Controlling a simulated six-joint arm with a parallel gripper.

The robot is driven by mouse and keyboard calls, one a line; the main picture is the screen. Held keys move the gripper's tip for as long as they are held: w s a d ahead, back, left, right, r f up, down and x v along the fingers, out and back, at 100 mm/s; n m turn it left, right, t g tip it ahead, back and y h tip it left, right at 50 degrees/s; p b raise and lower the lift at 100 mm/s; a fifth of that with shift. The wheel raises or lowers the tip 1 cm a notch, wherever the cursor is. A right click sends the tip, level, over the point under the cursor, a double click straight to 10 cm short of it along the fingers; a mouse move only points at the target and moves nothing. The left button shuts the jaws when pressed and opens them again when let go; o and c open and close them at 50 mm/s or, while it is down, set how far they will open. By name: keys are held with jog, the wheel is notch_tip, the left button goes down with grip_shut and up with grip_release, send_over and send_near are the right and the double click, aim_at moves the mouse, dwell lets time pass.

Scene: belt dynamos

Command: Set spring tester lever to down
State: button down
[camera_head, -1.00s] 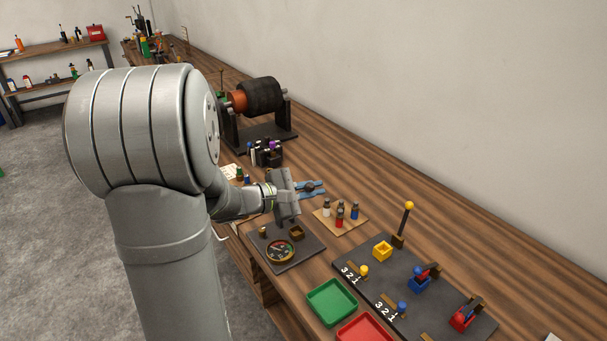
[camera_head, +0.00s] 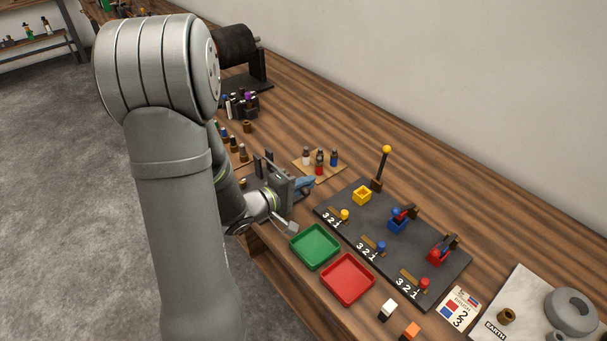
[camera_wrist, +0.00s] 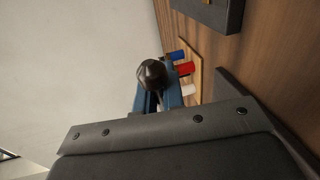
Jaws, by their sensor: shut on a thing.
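A dark board (camera_head: 345,207) on the bench carries three lever stations. I take it for the spring tester, though no label confirms this. The lever with the yellow ball (camera_head: 383,165) stands upright behind a yellow cup (camera_head: 362,196). The blue lever (camera_head: 403,215) and the red lever (camera_head: 442,246) lie low over their cups. My gripper (camera_head: 307,183) is left of the board, its blue fingers pointing towards it. In the wrist view, the fingers are shut on a dark rounded piece (camera_wrist: 151,72). In the head view, that piece is not clear.
A wooden block with several coloured pegs (camera_head: 318,167) stands just behind my gripper. A green tray (camera_head: 315,246) and a red tray (camera_head: 347,279) lie in front of the board. Number scales with small knobs line the board's front. Bare bench lies behind the board.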

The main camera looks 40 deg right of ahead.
jog(key=shift+f+m, duration=0.4)
jog(key=shift+f, duration=0.25)
jog(key=c, duration=1.5)
grip_release()
jog(key=shift+f, duration=0.1)
jog(key=shift+c, duration=0.2)
jog(key=a+r, duration=0.1)
jog(key=a, duration=0.4)
jog(key=a+r, duration=0.1)
jog(key=a, duration=0.5)
jog(key=a+r, duration=0.1)
jog(key=a, duration=0.5)
jog(key=shift+s+r, duration=0.25)
jog(key=shift+s, duration=0.05)
jog(key=d+f, duration=0.1)
jog(key=d, duration=0.4)
jog(key=d+f, duration=0.1)
jog(key=d, duration=0.4)
jog(key=d+f, duration=0.1)
jog(key=d, duration=0.5)
jog(key=shift+w, duration=0.3)
